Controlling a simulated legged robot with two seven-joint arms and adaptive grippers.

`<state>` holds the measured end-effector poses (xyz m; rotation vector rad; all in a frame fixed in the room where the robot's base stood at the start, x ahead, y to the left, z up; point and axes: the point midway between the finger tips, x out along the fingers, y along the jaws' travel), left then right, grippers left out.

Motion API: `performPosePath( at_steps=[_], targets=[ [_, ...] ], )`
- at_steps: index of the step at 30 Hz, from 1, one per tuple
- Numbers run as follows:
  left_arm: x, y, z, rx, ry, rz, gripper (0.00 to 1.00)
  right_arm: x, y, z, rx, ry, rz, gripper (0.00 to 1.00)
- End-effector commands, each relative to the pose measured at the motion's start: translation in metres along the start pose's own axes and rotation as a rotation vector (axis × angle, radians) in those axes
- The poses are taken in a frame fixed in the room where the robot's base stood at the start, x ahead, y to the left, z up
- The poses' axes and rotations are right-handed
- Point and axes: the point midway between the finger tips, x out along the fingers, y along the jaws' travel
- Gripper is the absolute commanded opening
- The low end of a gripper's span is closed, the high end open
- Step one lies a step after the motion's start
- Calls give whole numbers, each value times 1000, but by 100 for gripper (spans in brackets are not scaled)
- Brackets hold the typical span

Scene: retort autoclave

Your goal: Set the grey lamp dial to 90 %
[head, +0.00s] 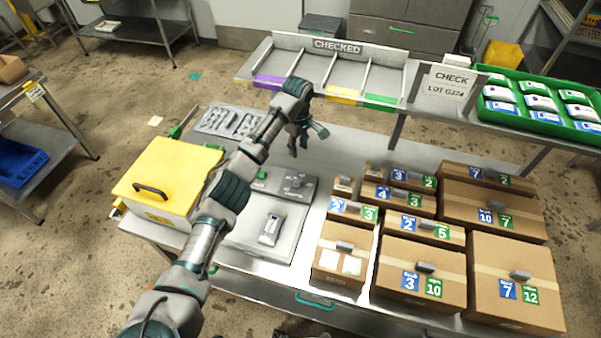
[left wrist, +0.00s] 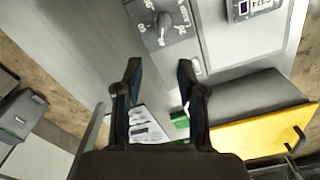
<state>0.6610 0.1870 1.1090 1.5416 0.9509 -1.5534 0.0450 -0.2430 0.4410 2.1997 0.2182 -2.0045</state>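The grey lamp dial (left wrist: 164,21) is a dark knob on a grey panel (left wrist: 184,45), with pale markings around it, at the top of the left wrist view. The markings and the knob's setting are too small to read surely. In the head view the dial (head: 296,181) shows on the panel at the back of the flat grey unit. My left gripper (left wrist: 158,68) is open and empty, with its two fingers apart, and the dial lies beyond the fingertips. In the head view this gripper (head: 303,138) is above the table, behind the panel. My right gripper is in neither view.
A white pouch (head: 270,229) lies on the flat plate before the panel. A yellow-lidded box (head: 166,178) stands to the left. Several cardboard boxes (head: 420,272) fill the table's right side. The CHECKED tray (head: 325,75) stands behind. A green crate (head: 563,131) holds pouches.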

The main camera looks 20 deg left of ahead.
Motion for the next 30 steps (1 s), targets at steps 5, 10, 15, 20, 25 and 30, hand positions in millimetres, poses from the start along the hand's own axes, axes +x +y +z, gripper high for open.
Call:
performPosePath(
  at_steps=[5,10,15,20,25,30],
  targets=[
    [33,-1,-1,0,0,-3,40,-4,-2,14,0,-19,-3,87],
    [76,1,-1,-1,-2,-6,40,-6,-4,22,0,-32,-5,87],
    [116,1,-1,0,-2,-5,40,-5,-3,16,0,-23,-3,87],
    [146,1,0,0,-1,-4,40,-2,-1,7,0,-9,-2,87],
    [163,1,-1,-1,-1,-3,40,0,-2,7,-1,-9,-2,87],
    [167,2,-1,1,-1,-1,40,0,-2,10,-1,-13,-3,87]
  ],
)
